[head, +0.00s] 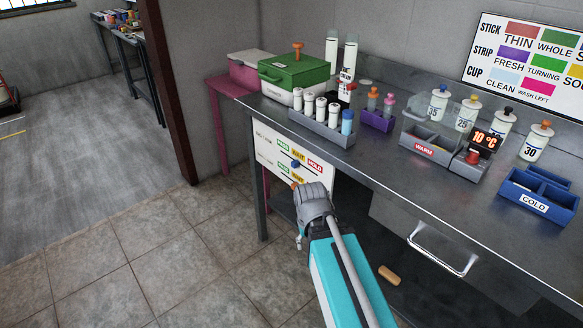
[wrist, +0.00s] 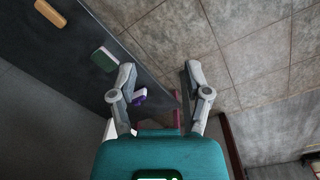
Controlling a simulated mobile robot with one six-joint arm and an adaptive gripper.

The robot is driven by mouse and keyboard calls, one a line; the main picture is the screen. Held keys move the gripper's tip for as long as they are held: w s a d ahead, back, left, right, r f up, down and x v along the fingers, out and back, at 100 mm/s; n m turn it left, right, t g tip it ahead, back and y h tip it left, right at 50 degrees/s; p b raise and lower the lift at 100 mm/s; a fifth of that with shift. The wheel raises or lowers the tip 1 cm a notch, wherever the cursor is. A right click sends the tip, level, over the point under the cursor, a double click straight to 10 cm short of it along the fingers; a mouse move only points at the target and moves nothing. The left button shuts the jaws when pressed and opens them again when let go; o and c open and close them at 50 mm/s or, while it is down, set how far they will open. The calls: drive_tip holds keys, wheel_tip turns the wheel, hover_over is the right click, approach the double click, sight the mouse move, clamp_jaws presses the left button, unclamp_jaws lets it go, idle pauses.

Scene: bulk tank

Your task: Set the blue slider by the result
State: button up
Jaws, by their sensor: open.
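A white slider board (head: 268,150) hangs at the bench's front left. Its upper row reads PASS, WAIT and HOLD. The blue slider (head: 295,163) sits under that row, about below WAIT. A second row below shows PASS and WAIT; its right end is hidden by my gripper. A small orange knob (head: 294,186) shows below that row. My gripper (head: 313,190) is in front of the board's lower right, below the blue slider; I cannot tell whether it touches the board. In the wrist view my gripper (wrist: 159,75) is open, with nothing held between the fingers.
A colour chart (head: 525,62) for stick, strip and cup hangs on the wall. The steel bench carries a green-lidded box (head: 293,70), a grey vial rack (head: 322,131), a WARM block (head: 432,146) reading 10 °C and a blue COLD rack (head: 540,190). A drawer handle (head: 443,255) juts out.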

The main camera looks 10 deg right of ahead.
drive_tip(key=m+t+h+b, duration=0.95)
drive_tip(key=m+h, duration=0.25)
drive_tip(key=h, duration=0.3)
approach(295, 164)
drive_tip(key=a+f, duration=0.1)
drive_tip(key=a, duration=0.3)
drive_tip(key=shift+s+a+f+g+b, duration=0.15)
drive_tip(key=shift+s+g+b, duration=0.1)
drive_tip(key=shift+s+b, duration=0.2)
drive_tip(key=x, duration=1.4)
drive_tip(key=shift+s, duration=0.1)
